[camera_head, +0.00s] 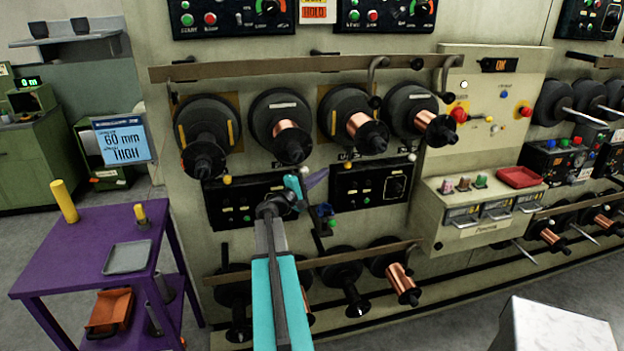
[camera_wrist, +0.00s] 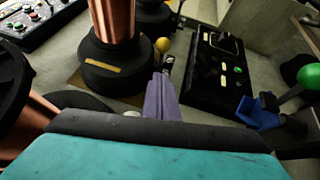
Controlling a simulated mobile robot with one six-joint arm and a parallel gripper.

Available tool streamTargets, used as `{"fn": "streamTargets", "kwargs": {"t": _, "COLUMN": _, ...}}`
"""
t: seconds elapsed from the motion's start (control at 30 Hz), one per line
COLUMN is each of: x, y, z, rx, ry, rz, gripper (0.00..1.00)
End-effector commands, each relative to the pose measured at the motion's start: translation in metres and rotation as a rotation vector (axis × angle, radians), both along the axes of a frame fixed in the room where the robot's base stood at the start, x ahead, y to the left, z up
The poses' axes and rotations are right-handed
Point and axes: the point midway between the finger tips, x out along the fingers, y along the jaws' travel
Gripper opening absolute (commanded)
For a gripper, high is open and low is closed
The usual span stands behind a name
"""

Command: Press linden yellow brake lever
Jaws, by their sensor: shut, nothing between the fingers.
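In the wrist view a yellow ball knob (camera_wrist: 162,44) stands just beyond the tip of my gripper (camera_wrist: 168,66), whose purple fingers are closed with nothing between them. A small gap seems to lie between tip and knob, but contact is hard to judge. In the head view my gripper (camera_head: 318,178) is in front of the machine wall, below the row of black spools. No readable name marks a lever.
A spool with copper (camera_wrist: 110,30) stands close left of my fingers. A black control panel (camera_wrist: 215,70), a blue bracket (camera_wrist: 258,112) and a green ball knob (camera_wrist: 312,76) lie to the right. A purple table (camera_head: 85,240) stands at left in the head view.

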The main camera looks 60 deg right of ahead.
Motion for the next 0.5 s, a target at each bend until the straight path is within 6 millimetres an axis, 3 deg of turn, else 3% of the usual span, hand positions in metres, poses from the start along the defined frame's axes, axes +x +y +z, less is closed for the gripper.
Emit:
{"fn": "streamTargets", "kwargs": {"t": 0.1, "x": -0.005, "y": -0.018, "z": 0.005, "rx": 0.001, "ry": -0.001, "rz": -0.002, "gripper": 0.00}}
{"fn": "streamTargets", "kwargs": {"t": 0.5, "x": -0.038, "y": -0.030, "z": 0.010, "rx": 0.001, "ry": 0.000, "rz": -0.001, "gripper": 0.00}}
